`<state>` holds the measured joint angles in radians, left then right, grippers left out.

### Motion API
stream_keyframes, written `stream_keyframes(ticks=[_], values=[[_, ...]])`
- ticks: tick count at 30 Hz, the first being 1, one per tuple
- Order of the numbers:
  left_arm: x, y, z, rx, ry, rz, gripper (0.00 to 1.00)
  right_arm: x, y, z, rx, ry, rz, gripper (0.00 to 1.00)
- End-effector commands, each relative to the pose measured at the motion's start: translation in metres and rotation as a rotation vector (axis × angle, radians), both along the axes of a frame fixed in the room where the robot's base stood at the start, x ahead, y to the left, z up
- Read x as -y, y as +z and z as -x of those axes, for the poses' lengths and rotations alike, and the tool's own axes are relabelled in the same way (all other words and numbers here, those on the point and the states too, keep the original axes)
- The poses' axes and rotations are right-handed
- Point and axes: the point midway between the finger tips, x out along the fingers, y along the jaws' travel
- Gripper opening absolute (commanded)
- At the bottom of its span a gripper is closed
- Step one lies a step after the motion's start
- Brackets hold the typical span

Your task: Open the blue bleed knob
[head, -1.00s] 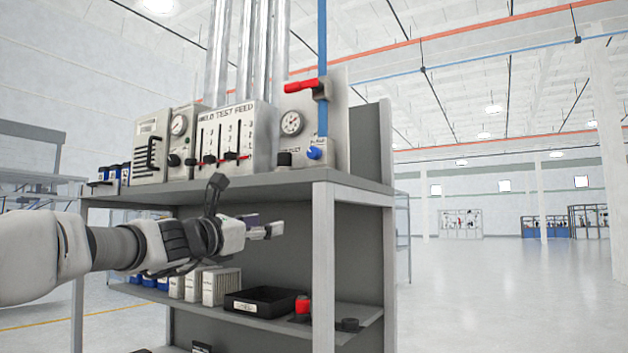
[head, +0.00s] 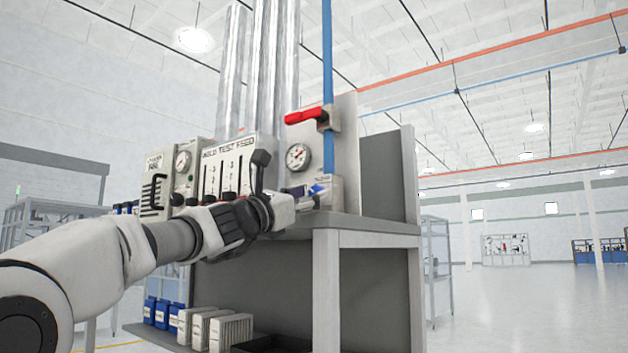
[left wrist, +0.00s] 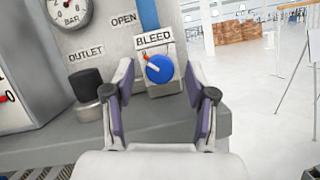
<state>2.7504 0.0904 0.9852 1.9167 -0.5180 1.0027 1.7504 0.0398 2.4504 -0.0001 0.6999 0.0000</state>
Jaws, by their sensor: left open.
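The blue bleed knob (left wrist: 159,69) sits under a BLEED label (left wrist: 154,38) in the left wrist view, with a light pointer mark on its face. In the head view the knob (head: 317,189) is partly hidden by my gripper. My left gripper (left wrist: 162,80) is open, with its two purple-padded fingers on either side of the knob in the picture; I cannot tell whether they touch it. In the head view the left gripper (head: 303,194) is just in front of the panel's lower right. My right gripper is not in view.
A black outlet knob (left wrist: 88,85) stands left of the fingers. A red lever (head: 306,115) is on the blue pipe (head: 328,70) above. A pressure gauge (head: 298,156) is on the same panel. The grey shelf top (head: 370,226) lies below; open floor is at the right.

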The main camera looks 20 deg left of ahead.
Motion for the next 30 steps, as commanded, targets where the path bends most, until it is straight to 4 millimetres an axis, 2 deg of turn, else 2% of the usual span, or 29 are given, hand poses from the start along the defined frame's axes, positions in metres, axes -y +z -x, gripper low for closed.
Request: stream_keyframes(ticks=[1,2,10,11,15,30], values=[[0.0031,0.0066,-0.0056,-0.001,0.0,-0.002,0.56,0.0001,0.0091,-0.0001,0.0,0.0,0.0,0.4],[0.0044,0.0063,-0.008,-0.001,-0.001,-0.001,0.56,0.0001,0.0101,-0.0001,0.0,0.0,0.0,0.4],[0.0057,0.0046,-0.0109,0.001,0.0,0.0,0.56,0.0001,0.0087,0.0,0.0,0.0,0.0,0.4],[0.0057,0.0046,-0.0109,0.001,0.0,0.0,0.49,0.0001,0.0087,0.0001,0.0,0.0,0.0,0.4],[0.0056,0.0042,-0.0109,0.001,0.0,0.0,0.0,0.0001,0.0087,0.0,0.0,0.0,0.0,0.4],[0.0051,0.0047,-0.0113,0.022,-0.001,-0.06,0.0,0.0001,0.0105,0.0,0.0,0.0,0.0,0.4]])
